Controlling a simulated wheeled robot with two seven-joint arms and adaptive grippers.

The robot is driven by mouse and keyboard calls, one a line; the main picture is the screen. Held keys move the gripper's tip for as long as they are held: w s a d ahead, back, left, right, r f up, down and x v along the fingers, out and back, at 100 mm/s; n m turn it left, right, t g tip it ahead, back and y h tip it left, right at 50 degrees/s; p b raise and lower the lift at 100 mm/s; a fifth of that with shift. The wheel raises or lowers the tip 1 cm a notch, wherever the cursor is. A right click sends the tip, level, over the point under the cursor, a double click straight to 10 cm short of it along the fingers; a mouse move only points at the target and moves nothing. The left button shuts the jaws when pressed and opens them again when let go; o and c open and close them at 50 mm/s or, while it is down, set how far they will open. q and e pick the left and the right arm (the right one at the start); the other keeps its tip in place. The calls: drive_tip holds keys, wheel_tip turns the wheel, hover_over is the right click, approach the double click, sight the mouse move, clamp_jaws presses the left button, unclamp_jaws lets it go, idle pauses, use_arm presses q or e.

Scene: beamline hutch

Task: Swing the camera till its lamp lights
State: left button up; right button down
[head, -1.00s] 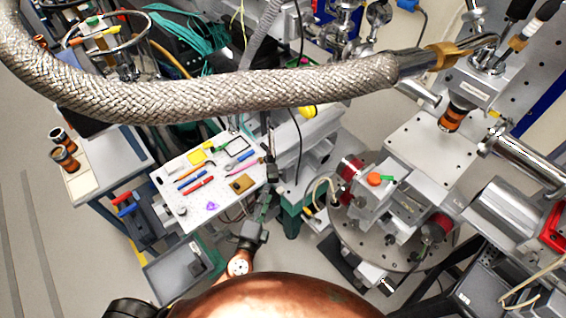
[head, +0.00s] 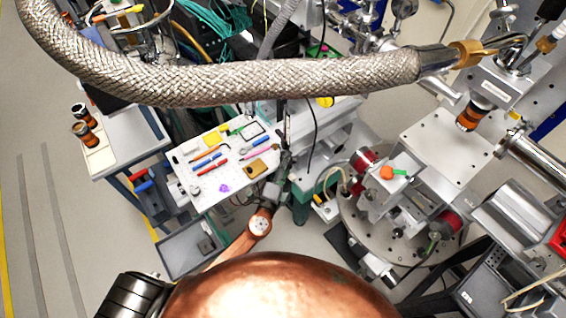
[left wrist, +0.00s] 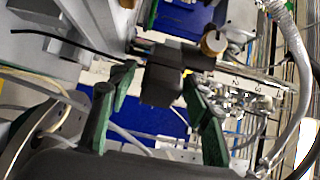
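A dark grey block (left wrist: 165,75), which looks like the camera, is in the middle of the left wrist view, with a black cable (left wrist: 70,40) running toward it. My left gripper (left wrist: 160,72) has two green fingers spread apart, one on each side of the block. The tips look close to it, but I cannot tell whether they touch. In the head view the left gripper (head: 284,165) is small and dark, beside the right edge of the white tool board. The camera is not clear there. I see no lit lamp on it. My right gripper is not in view.
A braided hose (head: 230,82) crosses the upper head view. The tool board (head: 205,200) with several small tools is left of the gripper. A round perforated stage (head: 405,255) is at right. Open floor (head: 60,200) lies at far left.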

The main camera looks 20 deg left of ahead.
use_arm(q)
clamp_jaws()
idle(0.3)
drive_tip(key=shift+a+f+m+h+b, duration=0.25)
drive_tip(key=shift+a+m+h+b, duration=0.05)
drive_tip(key=shift+b, duration=0.35)
drive_tip(key=shift+s+a+r+m+h+b, duration=0.15)
drive_tip(key=shift+m+h+b, duration=0.25)
drive_tip(key=shift+h+b, duration=0.35)
unclamp_jaws()
